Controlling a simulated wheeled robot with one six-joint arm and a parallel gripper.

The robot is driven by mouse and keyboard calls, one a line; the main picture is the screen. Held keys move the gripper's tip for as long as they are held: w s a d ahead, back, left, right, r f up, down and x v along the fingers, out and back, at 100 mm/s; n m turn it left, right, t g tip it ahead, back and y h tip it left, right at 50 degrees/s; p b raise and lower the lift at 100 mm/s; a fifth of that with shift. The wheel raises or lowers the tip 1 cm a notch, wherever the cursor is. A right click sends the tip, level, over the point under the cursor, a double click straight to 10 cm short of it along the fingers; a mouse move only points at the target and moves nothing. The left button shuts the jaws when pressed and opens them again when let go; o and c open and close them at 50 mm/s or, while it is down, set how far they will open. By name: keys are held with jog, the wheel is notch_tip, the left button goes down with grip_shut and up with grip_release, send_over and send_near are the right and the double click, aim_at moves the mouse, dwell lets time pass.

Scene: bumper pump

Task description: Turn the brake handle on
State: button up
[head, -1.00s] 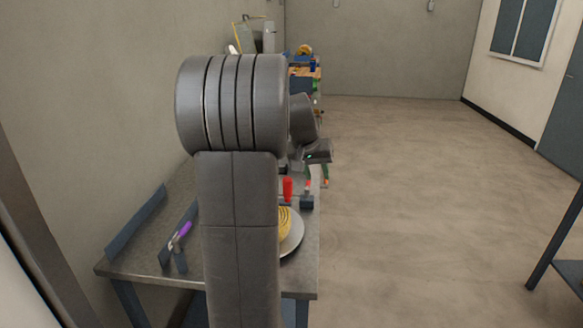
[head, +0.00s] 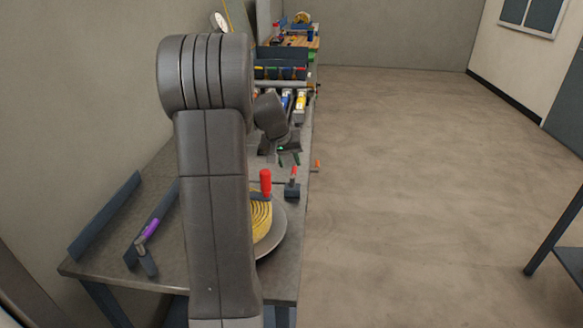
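Several handles show on the near workbench (head: 206,262), and I cannot tell for sure which is the brake handle. A red upright handle (head: 265,182) stands beside a yellow ribbed coil on a grey round plate (head: 272,240). A smaller red-topped lever with a dark block (head: 292,186) stands to its right. A purple handle (head: 150,227) on a dark metal piece lies at the left. My gripper (head: 289,160) hangs just beyond the red handles, small in view. Its greenish fingertips look apart, with nothing seen between them. My arm hides part of the coil and bench.
Behind my gripper a rack with coloured items (head: 281,72) stands on the bench. A wooden-topped table (head: 300,42) is farther back. An orange-tipped piece (head: 317,165) sticks out at the bench's right edge. The floor to the right is open. A dark table (head: 560,255) stands at far right.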

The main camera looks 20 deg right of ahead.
aim_at(293, 171)
jog(key=shift+x, duration=2.2)
jog(key=shift+c, duration=0.3)
grip_shut()
